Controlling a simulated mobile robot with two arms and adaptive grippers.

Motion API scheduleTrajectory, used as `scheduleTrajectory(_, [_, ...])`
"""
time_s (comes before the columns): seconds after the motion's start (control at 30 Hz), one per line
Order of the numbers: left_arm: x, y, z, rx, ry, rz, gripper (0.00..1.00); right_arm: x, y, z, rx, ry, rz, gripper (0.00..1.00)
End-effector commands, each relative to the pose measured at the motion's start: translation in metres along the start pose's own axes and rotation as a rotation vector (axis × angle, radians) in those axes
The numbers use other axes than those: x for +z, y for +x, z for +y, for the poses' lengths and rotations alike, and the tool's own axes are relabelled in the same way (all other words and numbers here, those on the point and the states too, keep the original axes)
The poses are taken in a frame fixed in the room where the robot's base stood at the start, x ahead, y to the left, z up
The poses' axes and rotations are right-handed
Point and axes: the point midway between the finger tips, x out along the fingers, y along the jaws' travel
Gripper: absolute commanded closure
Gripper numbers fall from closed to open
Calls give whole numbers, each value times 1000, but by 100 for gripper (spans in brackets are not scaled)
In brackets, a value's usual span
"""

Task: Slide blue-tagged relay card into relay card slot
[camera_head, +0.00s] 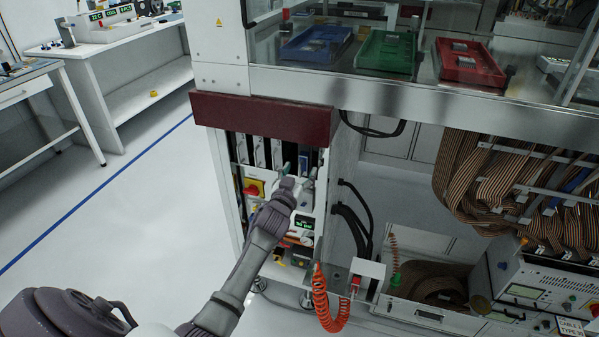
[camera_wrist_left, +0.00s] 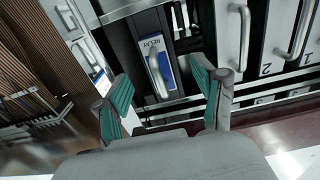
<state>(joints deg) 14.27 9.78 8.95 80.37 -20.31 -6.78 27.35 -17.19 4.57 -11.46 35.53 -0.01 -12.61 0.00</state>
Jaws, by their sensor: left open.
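The blue-tagged relay card (camera_wrist_left: 154,50), with a white label reading RELAY and a grey pull handle, stands in a dark bay of the card rack in the left wrist view. How deep it sits is unclear. My left gripper (camera_wrist_left: 164,80) is open, its teal-padded fingers on either side of the card's handle and apart from it. In the head view my left gripper (camera_head: 294,177) is at the front of the rack and hides much of the card. Dark openings lie beside the card. My right gripper is out of view.
White handled cards (camera_head: 260,151) fill the left bays; numbers 1 and 2 show in the wrist view. A dark red panel (camera_head: 262,117) overhangs the rack. Below are a red-yellow switch (camera_head: 253,188) and an orange coiled hose (camera_head: 321,297). Ribbon cables (camera_head: 475,175) hang at right.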

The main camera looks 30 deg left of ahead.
Motion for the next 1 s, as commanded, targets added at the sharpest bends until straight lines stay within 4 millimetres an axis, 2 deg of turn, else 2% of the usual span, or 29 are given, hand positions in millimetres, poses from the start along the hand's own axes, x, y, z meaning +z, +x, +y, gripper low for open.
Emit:
scheduleTrajectory(0.17, [1, -5, 0, 0, 1, -2, 30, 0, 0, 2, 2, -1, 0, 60])
scheduleTrajectory(0.27, [2, -18, 0, 0, 2, -2, 30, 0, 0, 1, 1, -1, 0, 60])
scheduleTrajectory(0.5, [2, -70, 0, 0, 0, -3, 30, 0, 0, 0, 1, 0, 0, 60])
scheduleTrajectory(0.7, [1, -105, 0, 0, -2, -2, 30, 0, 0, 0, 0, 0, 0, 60])
scheduleTrajectory(0.83, [0, -116, 0, 0, 0, -1, 30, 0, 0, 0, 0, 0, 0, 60])
scheduleTrajectory(1.0, [0, -120, 0, 0, 0, 0, 30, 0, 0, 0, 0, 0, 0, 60])
